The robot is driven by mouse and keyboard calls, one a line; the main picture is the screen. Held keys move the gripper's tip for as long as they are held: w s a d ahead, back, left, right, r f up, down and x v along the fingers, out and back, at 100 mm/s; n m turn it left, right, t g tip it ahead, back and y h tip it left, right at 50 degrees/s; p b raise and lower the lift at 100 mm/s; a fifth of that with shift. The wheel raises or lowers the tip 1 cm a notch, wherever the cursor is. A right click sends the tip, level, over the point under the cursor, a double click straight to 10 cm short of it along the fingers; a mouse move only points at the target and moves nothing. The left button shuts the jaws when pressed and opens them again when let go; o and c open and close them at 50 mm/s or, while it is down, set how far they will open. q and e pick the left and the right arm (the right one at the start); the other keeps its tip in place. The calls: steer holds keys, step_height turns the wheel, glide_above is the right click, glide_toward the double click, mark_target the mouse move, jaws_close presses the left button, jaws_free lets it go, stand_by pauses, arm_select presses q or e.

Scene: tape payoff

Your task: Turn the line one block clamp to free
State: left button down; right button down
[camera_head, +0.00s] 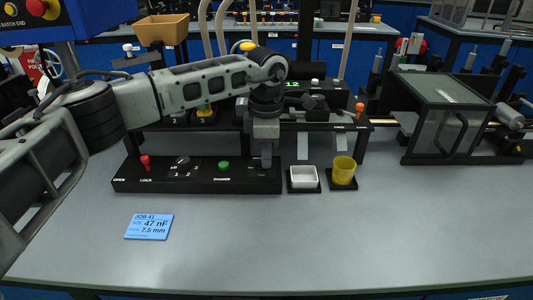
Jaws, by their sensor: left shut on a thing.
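A long black control panel (135,184) lies on the grey table. It carries a red knob (145,162) near the words OPEN and LOCK, a black dial (183,161) with small marks, and a green button (223,165) labelled SHAKER. My left gripper (266,163) points straight down at the panel's right end, shut on a small control that its fingers mostly hide. I cannot read that control's label or its turn, nor tell which control is the line one block clamp. My right gripper is out of view.
A white dish (304,176) and a yellow cup (344,170) stand right of the panel. A blue job card (149,226) lies in front. A raised black unit stands behind my left arm. A clear-sided box (440,110) stands at right. The table front is clear.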

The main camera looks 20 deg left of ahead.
arm_select(q)
steer(key=shift+r, duration=0.15)
steer(key=c, duration=1.5)
jaws_free()
step_height(320, 180, up, 16)
steer(key=shift+f, duration=0.1)
